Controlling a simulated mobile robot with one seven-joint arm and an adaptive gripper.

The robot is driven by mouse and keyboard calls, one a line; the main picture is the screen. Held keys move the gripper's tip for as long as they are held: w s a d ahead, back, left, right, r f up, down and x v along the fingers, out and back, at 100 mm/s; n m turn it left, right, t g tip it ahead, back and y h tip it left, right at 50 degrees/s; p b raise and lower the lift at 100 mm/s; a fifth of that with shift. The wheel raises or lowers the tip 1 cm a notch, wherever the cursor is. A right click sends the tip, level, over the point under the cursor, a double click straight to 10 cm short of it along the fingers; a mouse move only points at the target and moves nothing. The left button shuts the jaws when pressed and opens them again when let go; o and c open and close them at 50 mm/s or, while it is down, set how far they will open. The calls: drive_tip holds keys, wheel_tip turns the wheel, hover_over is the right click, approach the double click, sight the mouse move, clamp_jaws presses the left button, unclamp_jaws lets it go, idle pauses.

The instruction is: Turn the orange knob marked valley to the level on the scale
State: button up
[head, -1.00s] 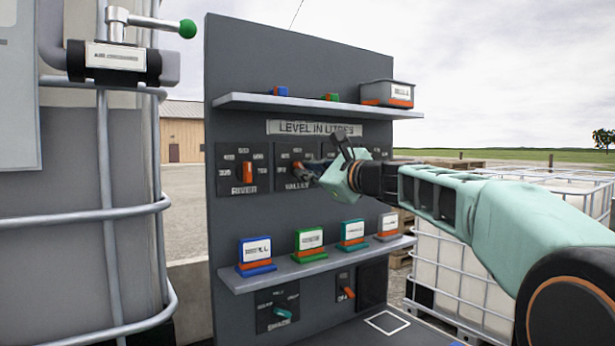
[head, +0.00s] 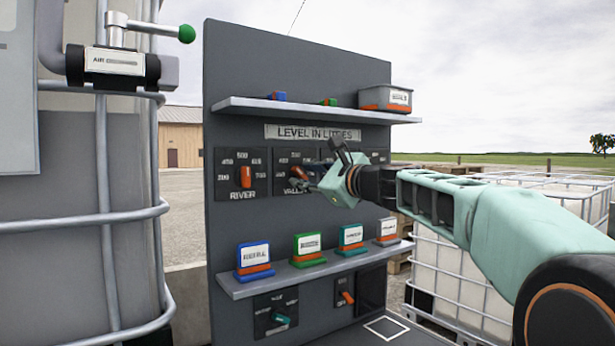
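The valley knob (head: 299,172) is a small orange handle on a dark dial plate, second from the left under the "LEVEL IN LITRES" sign (head: 312,132). It looks tilted, its top toward the upper left. My gripper (head: 303,182) reaches in from the right, with its dark fingers at the lower right of this knob. The fingers cover part of the dial, its scale and the end of the "VALLEY" label. I cannot tell whether they touch or clasp the knob.
The river knob (head: 245,176) is to the left, nearly upright. Further dials are partly behind my gripper. A shelf (head: 240,291) below holds several labelled blocks; an upper shelf (head: 235,106) carries a grey bin (head: 386,96). Caged tanks (head: 440,268) flank the panel.

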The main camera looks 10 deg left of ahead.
drive_tip(key=shift+s+d, duration=0.1)
drive_tip(key=shift+d, duration=0.05)
drive_tip(key=v, duration=1.1)
drive_tip(key=shift+s+d, duration=0.25)
